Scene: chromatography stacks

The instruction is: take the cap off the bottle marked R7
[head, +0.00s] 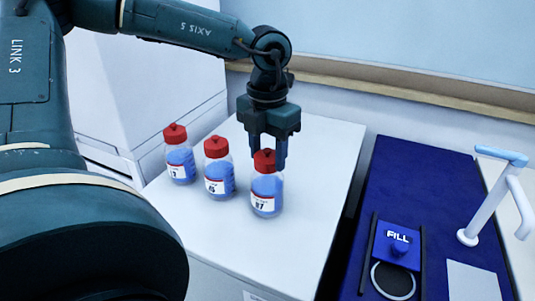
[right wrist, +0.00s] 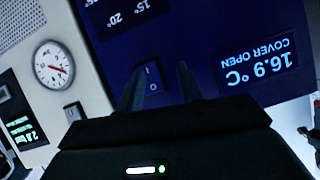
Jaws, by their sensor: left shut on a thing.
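The bottle marked R7 (head: 266,198) is the right-hand one of three on the white table, upright, with blue liquid and a white label. Its red cap (head: 264,161) sits on its top. My left gripper (head: 268,158) points straight down over this bottle, with its fingers at the cap's sides, shut on the cap.
Two similar red-capped bottles, the middle one (head: 217,170) and the left one (head: 179,157), stand beside R7. A blue bench holds a FILL station (head: 397,243) and a white-and-blue handle (head: 490,200). A display (right wrist: 258,70), dial gauge (right wrist: 54,66) and switches face my right wrist.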

